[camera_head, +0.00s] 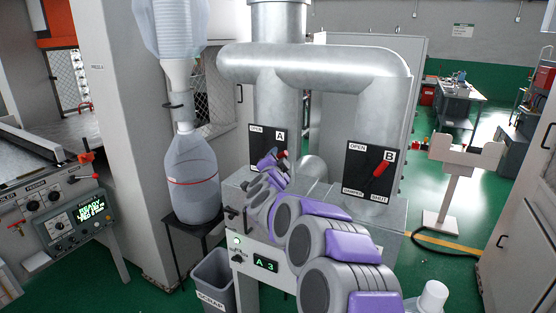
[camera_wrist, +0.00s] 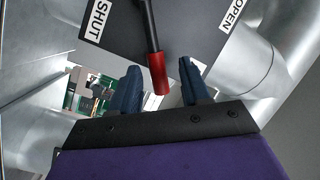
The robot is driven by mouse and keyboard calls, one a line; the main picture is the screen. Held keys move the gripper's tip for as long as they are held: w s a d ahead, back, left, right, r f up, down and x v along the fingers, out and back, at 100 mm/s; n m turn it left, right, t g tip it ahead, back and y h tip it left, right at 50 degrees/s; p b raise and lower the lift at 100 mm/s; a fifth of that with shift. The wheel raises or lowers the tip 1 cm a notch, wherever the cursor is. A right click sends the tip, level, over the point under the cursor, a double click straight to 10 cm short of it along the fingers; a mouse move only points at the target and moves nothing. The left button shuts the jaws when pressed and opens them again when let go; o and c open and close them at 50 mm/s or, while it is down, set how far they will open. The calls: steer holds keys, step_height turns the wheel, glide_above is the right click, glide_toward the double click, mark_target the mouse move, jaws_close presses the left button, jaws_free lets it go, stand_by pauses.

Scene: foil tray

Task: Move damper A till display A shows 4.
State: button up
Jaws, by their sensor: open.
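Damper A's dark plate (camera_head: 258,144) is on the left vertical duct, with an "A" label and an OPEN label. My gripper (camera_head: 277,158) is in front of it and hides much of the plate and lever. In the wrist view, damper A's lever is a black rod with a red grip (camera_wrist: 158,74). The grip's end lies between the two blue fingers of my open gripper (camera_wrist: 160,67), with visible gaps at both sides. The plate's SHUT label (camera_wrist: 97,20) is left and its OPEN label (camera_wrist: 232,14) right. Display A (camera_head: 265,264) reads "A 3".
Damper B's plate (camera_head: 356,180) with a red lever (camera_head: 381,168) is on the right duct. A large plastic jug (camera_head: 193,185) stands left of the cabinet, above a scrap bin (camera_head: 212,280). A beige stand (camera_head: 455,165) is at the right, with open green floor around it.

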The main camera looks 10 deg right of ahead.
steer(key=shift+w+d, duration=0.55)
steer(key=shift+a, duration=0.25)
steer(key=c, duration=0.4)
jaws_close()
